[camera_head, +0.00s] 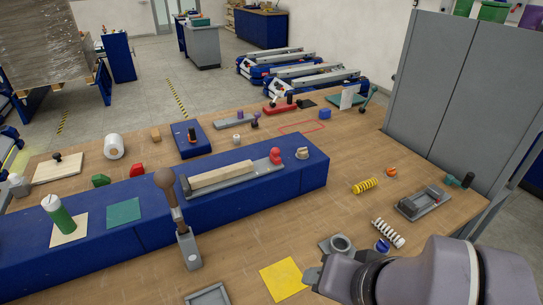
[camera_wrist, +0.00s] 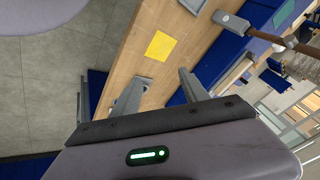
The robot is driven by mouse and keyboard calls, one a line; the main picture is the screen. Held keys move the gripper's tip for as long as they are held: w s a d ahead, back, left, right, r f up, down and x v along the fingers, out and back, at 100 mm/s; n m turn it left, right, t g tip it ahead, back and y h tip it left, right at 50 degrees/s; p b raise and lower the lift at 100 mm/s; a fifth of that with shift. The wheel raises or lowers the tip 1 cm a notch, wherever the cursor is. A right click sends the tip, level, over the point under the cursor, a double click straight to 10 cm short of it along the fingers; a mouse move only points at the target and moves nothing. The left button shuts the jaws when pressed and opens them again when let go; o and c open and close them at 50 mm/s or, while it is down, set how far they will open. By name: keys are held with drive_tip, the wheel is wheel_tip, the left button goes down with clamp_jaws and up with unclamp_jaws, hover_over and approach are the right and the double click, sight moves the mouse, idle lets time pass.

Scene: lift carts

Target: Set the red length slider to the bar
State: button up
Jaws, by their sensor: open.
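The red slider (camera_head: 275,157) sits near the right end of a grey rail (camera_head: 232,180) on top of a long blue block. A pale wooden bar (camera_head: 222,175) lies along the rail, left of the slider. A short stretch of rail shows between the bar's right end and the slider. My gripper (camera_head: 318,276) is low at the front right, well apart from the rail and slider. In the wrist view my gripper (camera_wrist: 161,88) is open, with nothing between its fingers; the slider is not seen there.
A brown-knobbed lever (camera_head: 168,185) stands up in front of the rail's left end. The long blue block (camera_head: 300,178) carries the rail. A yellow square (camera_head: 282,279) lies left of my gripper. Springs (camera_head: 386,232) and small parts lie to the right. Grey panels (camera_head: 470,90) stand at the back right.

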drive_tip(key=shift+c, duration=0.2)
idle(0.3)
drive_tip(key=w+d+r+n+t+h+p, duration=0.1)
drive_tip(key=w+d+n+t, duration=0.4)
drive_tip(key=w, duration=1)
drive_tip(key=w+d+r+t+h+p, duration=0.15)
drive_tip(key=w+d, duration=0.45)
drive_tip(key=w, duration=1)
drive_tip(key=n+t+y, duration=0.2)
drive_tip(key=n+y, duration=0.7)
drive_tip(key=y, duration=0.2)
approach(279, 154)
drive_tip(key=b+x, duration=0.3)
drive_tip(key=x, duration=0.8)
drive_tip(key=shift+w+a, duration=0.25)
drive_tip(key=shift+a, duration=0.05)
clamp_jaws()
